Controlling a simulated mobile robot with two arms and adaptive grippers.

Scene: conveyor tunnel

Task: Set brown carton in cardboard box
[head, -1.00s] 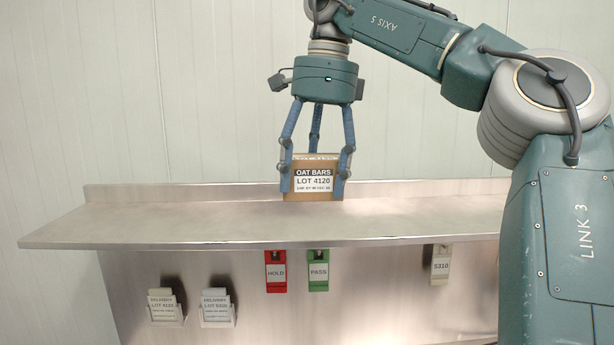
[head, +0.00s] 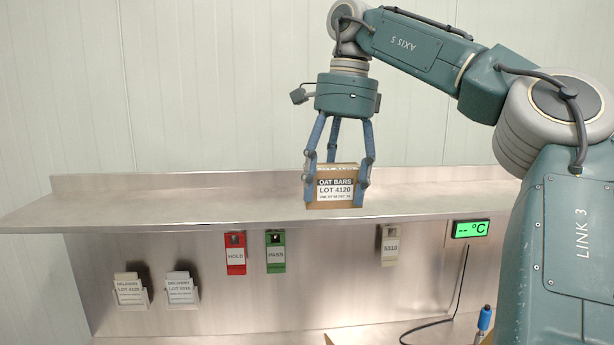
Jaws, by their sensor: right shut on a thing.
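The brown carton (head: 334,203), with a white label reading OAT BARS LOT 4120, is held upright by my right gripper (head: 337,182). The gripper points down and its blue fingers are shut around the carton's sides. The carton appears in front of the steel shelf (head: 200,207), overlapping its right half; I cannot tell whether it hangs clear of it. Small tan edges at the bottom of the view may be part of a cardboard box (head: 329,339), but most of it is out of frame. My left gripper is not in view.
Below the shelf hang a red HOLD tag (head: 236,255), a green PASS tag (head: 276,253), a 5310 tag (head: 390,247) and two delivery card holders (head: 130,291). A green temperature display (head: 471,229) with a cable is at right. The shelf's left part is bare.

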